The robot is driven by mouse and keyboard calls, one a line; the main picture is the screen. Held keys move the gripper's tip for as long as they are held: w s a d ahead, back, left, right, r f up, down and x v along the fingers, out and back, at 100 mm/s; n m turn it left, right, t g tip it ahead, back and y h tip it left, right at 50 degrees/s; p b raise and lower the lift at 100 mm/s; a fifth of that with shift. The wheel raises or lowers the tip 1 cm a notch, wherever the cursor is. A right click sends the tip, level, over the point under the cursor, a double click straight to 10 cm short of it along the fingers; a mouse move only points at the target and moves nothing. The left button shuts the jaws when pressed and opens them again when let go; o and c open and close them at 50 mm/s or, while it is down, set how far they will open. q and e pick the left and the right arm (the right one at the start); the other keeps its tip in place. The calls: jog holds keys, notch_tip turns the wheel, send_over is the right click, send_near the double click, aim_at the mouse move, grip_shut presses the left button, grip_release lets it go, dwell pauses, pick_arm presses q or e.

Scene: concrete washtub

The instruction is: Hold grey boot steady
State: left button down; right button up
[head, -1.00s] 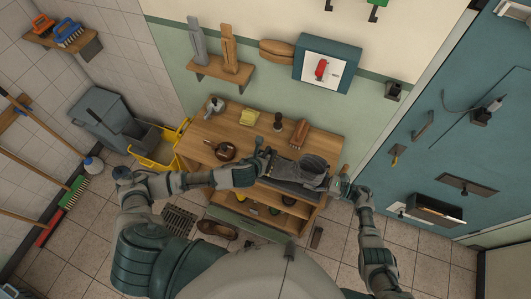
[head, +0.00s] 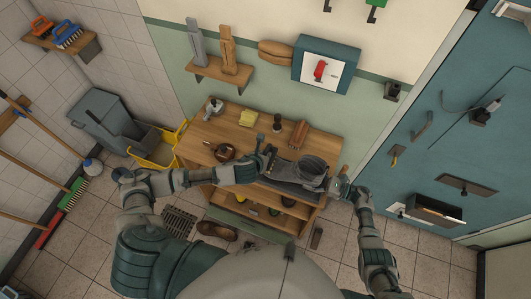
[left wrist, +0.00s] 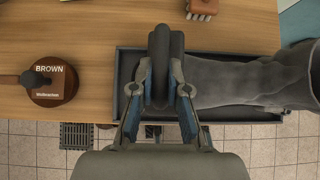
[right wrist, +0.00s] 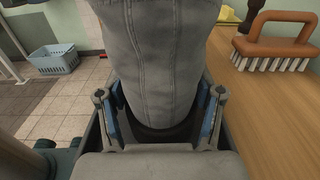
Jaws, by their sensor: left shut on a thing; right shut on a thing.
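The grey boot (head: 310,172) lies along the dark tray (head: 280,186) on the wooden bench, its wide shaft toward the right. My left gripper (head: 259,169) is shut on the dark foot end of the boot; in the left wrist view the fingers (left wrist: 162,98) press both sides of it, and the grey shaft (left wrist: 250,85) runs off to the right. My right gripper (head: 340,187) is at the shaft end. In the right wrist view its fingers (right wrist: 162,115) stand either side of the grey shaft (right wrist: 155,55), shut on it; the contact itself is partly hidden.
On the bench top (head: 205,133) stand a brown polish tin (head: 225,152), a yellow cloth (head: 248,117) and a wooden brush (head: 299,133). A brown shoe (head: 216,230) is on the floor in front. A yellow bucket (head: 160,147) stands left of the bench.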

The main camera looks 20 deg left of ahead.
pick_arm(q)
jog(key=shift+s+f, duration=0.2)
jog(key=shift+s, duration=1.05)
pick_arm(e)
jog(key=shift+s+f, duration=0.15)
jog(key=shift+f, duration=0.2)
pick_arm(q)
jog(key=shift+w, duration=0.45)
jog(key=shift+w+d+r, duration=0.1)
jog(key=shift+w, duration=1.45)
jog(key=shift+s+a+r, duration=0.1)
jog(key=shift+s, duration=0.9)
jog(key=shift+s+a+r, duration=0.1)
jog(key=shift+s, duration=0.85)
jog(key=shift+w, duration=0.15)
jog(key=shift+w+d+f, duration=0.1)
jog(key=shift+w, duration=0.85)
jog(key=shift+w+d+f, duration=0.1)
jog(key=shift+w, duration=0.8)
jog(key=shift+a+r, duration=0.25)
jog(key=shift+r, duration=0.75)
jog(key=shift+a+r, duration=0.2)
jog(key=shift+r, duration=0.75)
jog(key=shift+a+r, duration=0.25)
jog(key=shift+r, duration=0.75)
